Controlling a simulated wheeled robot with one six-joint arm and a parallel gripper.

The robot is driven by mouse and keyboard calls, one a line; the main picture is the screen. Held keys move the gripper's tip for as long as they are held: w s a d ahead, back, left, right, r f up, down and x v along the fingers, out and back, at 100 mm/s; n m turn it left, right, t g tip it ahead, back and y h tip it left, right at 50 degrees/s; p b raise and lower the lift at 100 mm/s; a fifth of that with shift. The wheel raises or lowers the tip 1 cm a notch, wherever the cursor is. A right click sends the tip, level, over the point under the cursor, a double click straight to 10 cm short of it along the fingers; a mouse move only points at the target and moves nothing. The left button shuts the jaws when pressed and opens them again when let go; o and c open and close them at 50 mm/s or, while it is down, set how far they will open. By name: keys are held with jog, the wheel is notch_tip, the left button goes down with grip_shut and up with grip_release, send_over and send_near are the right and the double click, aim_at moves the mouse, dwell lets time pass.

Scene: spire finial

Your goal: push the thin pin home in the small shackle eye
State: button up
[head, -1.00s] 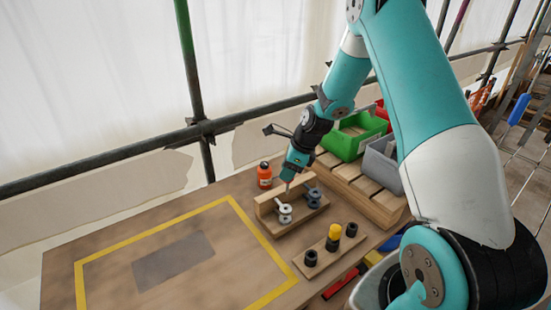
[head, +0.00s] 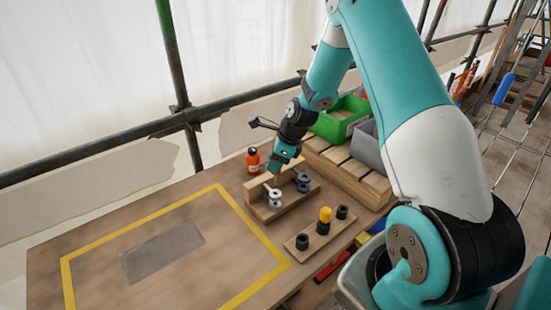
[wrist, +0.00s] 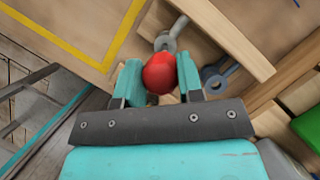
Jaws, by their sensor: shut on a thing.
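My gripper (wrist: 157,80) is shut on the red round head of a pin (wrist: 159,72), seen between the two teal fingers in the wrist view. The pin's shank is hidden below the head. In the head view my gripper (head: 277,170) is just above and behind a silver shackle (head: 275,197) on a wooden stand (head: 284,208). The silver shackle (wrist: 172,38) lies just beyond the red head in the wrist view. A dark grey shackle (head: 302,181) is to its right, also seen in the wrist view (wrist: 217,80). I cannot tell whether the pin tip is in an eye.
A wooden block (head: 320,243) holds a yellow-topped piece (head: 325,214) and two black pieces. An orange bottle (head: 253,160) stands behind the stand. Green (head: 340,118) and grey (head: 367,146) bins are at the back right. The yellow-outlined area on the left is mostly clear.

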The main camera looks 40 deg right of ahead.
jog(key=shift+f+b, duration=0.55)
jog(key=shift+f, duration=0.75)
jog(key=shift+p, duration=0.5)
dwell(0.6)
jog(key=shift+f+b, duration=2.15)
jog(key=shift+f, duration=1.35)
jog(key=o, duration=1)
jog(key=shift+r, duration=0.1)
jog(key=b+v, duration=0.2)
jog(key=v, duration=1.5)
jog(key=shift+r, duration=0.2)
